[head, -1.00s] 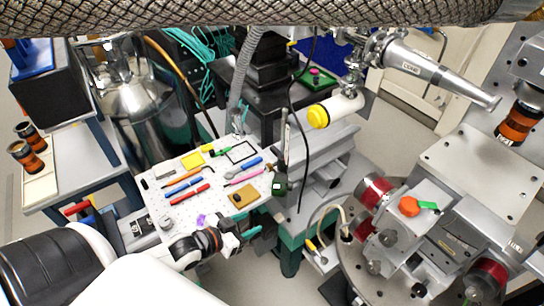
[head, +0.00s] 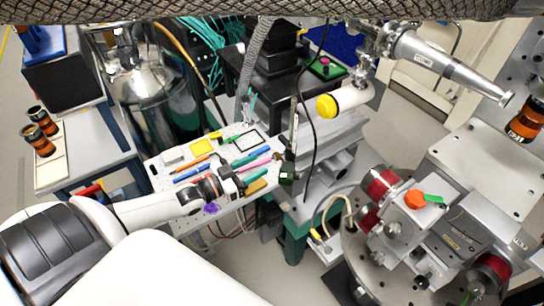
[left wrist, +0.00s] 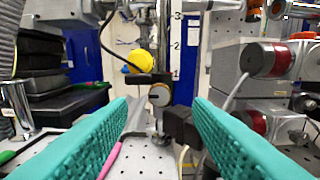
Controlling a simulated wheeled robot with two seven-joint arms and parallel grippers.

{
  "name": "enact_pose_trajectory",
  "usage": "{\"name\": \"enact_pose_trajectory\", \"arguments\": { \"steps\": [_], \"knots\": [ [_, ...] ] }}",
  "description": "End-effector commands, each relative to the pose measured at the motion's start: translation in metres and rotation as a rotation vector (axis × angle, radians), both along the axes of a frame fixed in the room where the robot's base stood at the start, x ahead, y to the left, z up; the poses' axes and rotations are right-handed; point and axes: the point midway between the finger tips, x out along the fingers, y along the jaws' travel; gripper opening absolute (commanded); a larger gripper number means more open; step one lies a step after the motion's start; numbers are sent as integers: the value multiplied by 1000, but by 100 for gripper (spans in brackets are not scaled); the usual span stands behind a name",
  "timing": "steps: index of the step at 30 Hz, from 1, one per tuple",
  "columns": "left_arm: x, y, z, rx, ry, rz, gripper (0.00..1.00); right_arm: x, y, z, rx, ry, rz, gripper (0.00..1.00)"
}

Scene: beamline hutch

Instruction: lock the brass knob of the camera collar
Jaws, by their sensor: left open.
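A round pale, brassy-looking knob (left wrist: 159,95) faces me in the left wrist view, on a dark collar around an upright post. A small dark block (left wrist: 182,125) sits just right of and below it. My left gripper (head: 262,167) is open over the white perforated board in the head view. Its two teal fingers show in the left wrist view (left wrist: 160,128), with the knob beyond the gap between them and apart from both. Nothing is held. The knob cannot be made out in the head view. My right gripper is not in view.
Pens and small tools lie on the white board (head: 160,179) under my left gripper. A stage with red-ringed motors (head: 379,182) is at right. A black cable (head: 305,130) hangs near the post.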

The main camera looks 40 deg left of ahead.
Motion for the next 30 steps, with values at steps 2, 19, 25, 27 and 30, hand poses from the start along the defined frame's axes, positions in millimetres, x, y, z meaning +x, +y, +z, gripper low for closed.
{"name": "enact_pose_trajectory", "arguments": {
  "steps": [2, 19, 25, 27, 30],
  "knots": [
    [16, -6, 2, -1, -4, 2, 46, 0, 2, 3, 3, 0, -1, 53],
    [58, -24, 0, 2, 1, 0, 46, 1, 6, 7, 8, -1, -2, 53],
    [58, -24, 0, 2, 1, 0, 33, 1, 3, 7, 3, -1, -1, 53],
    [58, -24, 0, 2, 1, 0, 21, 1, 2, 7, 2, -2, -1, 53],
    [58, -24, 0, 2, 1, 0, 5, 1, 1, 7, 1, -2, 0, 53]
  ]
}}
